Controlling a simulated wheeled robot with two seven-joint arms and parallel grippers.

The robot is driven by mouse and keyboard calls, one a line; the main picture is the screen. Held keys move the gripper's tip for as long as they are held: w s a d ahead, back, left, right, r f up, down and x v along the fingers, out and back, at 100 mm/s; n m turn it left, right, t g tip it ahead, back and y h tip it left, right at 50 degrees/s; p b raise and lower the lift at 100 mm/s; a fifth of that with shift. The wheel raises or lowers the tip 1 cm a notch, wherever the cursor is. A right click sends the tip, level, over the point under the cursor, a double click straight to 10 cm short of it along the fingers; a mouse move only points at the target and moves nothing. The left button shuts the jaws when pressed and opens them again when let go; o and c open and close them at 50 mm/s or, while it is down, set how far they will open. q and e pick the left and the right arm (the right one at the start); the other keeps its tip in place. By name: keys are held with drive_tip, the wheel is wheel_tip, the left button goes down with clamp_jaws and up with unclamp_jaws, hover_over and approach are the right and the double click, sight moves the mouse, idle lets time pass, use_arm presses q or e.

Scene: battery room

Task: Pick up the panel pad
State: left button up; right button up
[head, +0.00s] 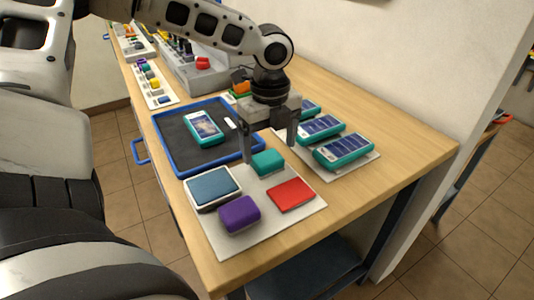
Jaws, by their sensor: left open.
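Nothing in view is labelled as the panel pad. A white board (255,233) near the table's front holds a blue pad in a pale frame (212,187), a purple block (239,214), a flat red pad (291,195) and a teal block (267,163). My left gripper (269,146) points down with its fingers apart, just above and behind the teal block. It holds nothing. I cannot tell the exact height gap. My right gripper is not in view.
A blue-rimmed tray (168,151) holds a teal device (204,127) with a screen. Several similar teal devices (343,151) lie on a white sheet at right. A grey rack (188,68) and a strip of coloured parts (153,84) stand farther back. The table's right end (412,155) is clear.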

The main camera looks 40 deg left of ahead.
sight(267, 157)
use_arm(q)
drive_tip(key=f, duration=0.4)
drive_tip(key=shift+s+a, duration=0.15)
drive_tip(key=shift+a, duration=0.05)
drive_tip(key=c, duration=1.1)
drive_tip(key=shift+r, duration=0.15)
drive_tip(key=shift+r, duration=0.3)
wheel_tip(267, 157, up, 2)
drive_tip(key=shift+r, duration=0.25)
drive_tip(key=s+a+r, duration=0.1)
drive_tip(key=a+r, duration=0.2)
drive_tip(key=a, duration=0.1)
drive_tip(key=s+a+r+p, duration=0.1)
drive_tip(key=s+a+r, duration=0.1)
drive_tip(key=a+r, duration=0.1)
drive_tip(key=s+a+r+p, duration=0.1)
drive_tip(key=s+a+r, duration=0.1)
drive_tip(key=a, duration=0.4)
drive_tip(key=shift+s+r, duration=0.25)
drive_tip(key=shift+r, duration=0.55)
